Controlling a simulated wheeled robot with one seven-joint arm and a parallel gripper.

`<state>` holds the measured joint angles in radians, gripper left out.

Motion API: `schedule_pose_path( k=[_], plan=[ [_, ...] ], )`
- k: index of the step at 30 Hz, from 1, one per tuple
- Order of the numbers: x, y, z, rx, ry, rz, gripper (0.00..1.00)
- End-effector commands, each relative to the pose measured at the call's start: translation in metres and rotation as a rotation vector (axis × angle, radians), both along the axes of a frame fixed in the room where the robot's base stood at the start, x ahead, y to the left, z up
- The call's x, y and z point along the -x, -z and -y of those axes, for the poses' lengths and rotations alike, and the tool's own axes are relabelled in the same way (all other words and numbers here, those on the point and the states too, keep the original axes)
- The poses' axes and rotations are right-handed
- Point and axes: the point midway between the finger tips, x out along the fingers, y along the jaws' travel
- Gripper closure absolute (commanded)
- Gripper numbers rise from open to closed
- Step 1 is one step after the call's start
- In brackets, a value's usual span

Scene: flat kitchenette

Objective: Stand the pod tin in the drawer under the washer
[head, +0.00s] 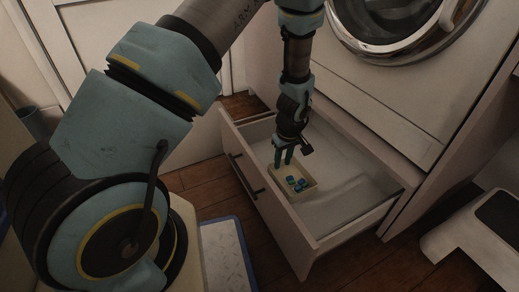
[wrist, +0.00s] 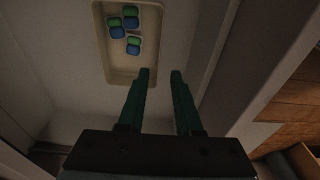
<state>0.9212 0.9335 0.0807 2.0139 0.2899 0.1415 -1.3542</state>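The pod tin (head: 283,190) is a shallow cream rectangular tray with several blue and green pods in it. It stands upright in the open drawer (head: 335,238) under the washer, toward the front panel. My gripper (head: 283,160) reaches down into the drawer at the tin's edge. In the wrist view the gripper (wrist: 160,72) is open with nothing between its fingers. One fingertip overlaps the tin's near corner; the other is outside it. I cannot tell whether it touches.
The washer (head: 385,22) with its round door is above the drawer. The drawer floor (head: 350,172) to the right of the tin is bare. A white step-shaped object (head: 462,238) stands at right on the wooden floor (head: 205,185). A blue-edged mat (head: 222,255) lies in front.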

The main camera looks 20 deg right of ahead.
Motion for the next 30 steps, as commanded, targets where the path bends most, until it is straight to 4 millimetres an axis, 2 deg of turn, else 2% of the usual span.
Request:
schedule_pose_path(
  k=[5,8,11,15,19,24,27,30],
  plan=[
    [-0.002,-0.004,-0.002,0.001,0.000,0.000,0.66],
    [-0.013,-0.023,-0.016,0.003,0.004,0.002,0.66],
    [-0.029,-0.055,-0.045,0.004,0.021,0.001,0.66],
    [-0.046,-0.110,-0.103,0.006,0.059,0.000,0.66],
    [-0.045,-0.163,-0.167,0.008,0.110,0.001,0.66],
    [-0.021,-0.216,-0.243,0.007,0.186,0.007,0.66],
    [-0.002,-0.236,-0.274,0.005,0.228,0.013,0.66],
    [0.013,-0.247,-0.293,0.003,0.261,0.016,0.66]
  ],
)
